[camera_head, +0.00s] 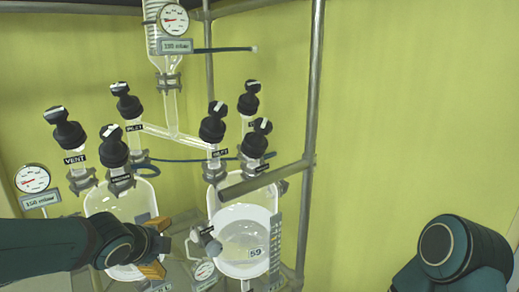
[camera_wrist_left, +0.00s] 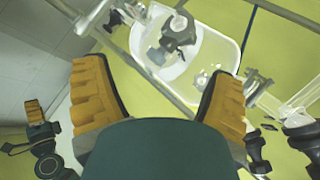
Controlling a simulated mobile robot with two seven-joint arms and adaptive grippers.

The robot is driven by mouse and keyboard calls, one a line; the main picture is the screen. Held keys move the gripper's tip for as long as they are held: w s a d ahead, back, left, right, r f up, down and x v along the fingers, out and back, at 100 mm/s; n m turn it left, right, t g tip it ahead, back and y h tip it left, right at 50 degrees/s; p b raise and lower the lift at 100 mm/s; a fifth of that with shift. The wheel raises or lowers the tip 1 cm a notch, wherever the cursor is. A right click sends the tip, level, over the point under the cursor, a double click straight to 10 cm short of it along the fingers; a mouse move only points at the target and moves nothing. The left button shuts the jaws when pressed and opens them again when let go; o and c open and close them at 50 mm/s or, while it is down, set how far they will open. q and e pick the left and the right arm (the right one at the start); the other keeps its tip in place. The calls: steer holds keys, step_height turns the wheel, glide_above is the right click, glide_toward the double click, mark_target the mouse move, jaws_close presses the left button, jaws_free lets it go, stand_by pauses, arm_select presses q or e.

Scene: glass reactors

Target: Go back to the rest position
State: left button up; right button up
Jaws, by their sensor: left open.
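My left gripper (camera_head: 163,246) reaches in from the left in the head view. Its orange fingers are apart in front of the left glass vessel (camera_head: 112,205), and I see nothing held between them. In the left wrist view its two ridged orange pads (camera_wrist_left: 158,98) stand wide apart with a glass vessel (camera_wrist_left: 222,50) beyond them. A link of my right arm (camera_head: 455,250) shows at the lower right of the head view. What looks like my right gripper (camera_wrist_left: 38,122) is small at the left of the left wrist view; its jaw state is unclear.
The right glass vessel (camera_head: 240,225) stands beside the left one, with a grey valve (camera_head: 207,240) at its front. Several black-knobbed valves (camera_head: 68,132) rise above the vessels. A metal frame post (camera_head: 313,120) stands right of them. A gauge (camera_head: 32,178) is at the left.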

arm_select(q)
steer(key=s+d+f+n+g+h, duration=0.1)
steer(key=s+d+f+n+g, duration=0.25)
steer(key=f, duration=0.55)
steer(key=s+d+f+n+h, duration=0.15)
steer(key=d+f+n, duration=0.35)
steer(key=f, duration=0.5)
steer(key=s+d+f+n+g+h, duration=0.1)
steer(key=s+d+f+n+g, duration=0.2)
steer(key=f+n, duration=0.45)
steer(key=s+d+f+n, duration=0.1)
steer(key=s+f+n, duration=0.3)
steer(key=s+f, duration=0.4)
steer(key=shift+s+f, duration=0.2)
steer(key=shift+f, duration=0.5)
steer(key=shift+d+g+y, duration=0.1)
steer(key=shift+g+y, duration=0.15)
steer(key=shift+y, duration=0.1)
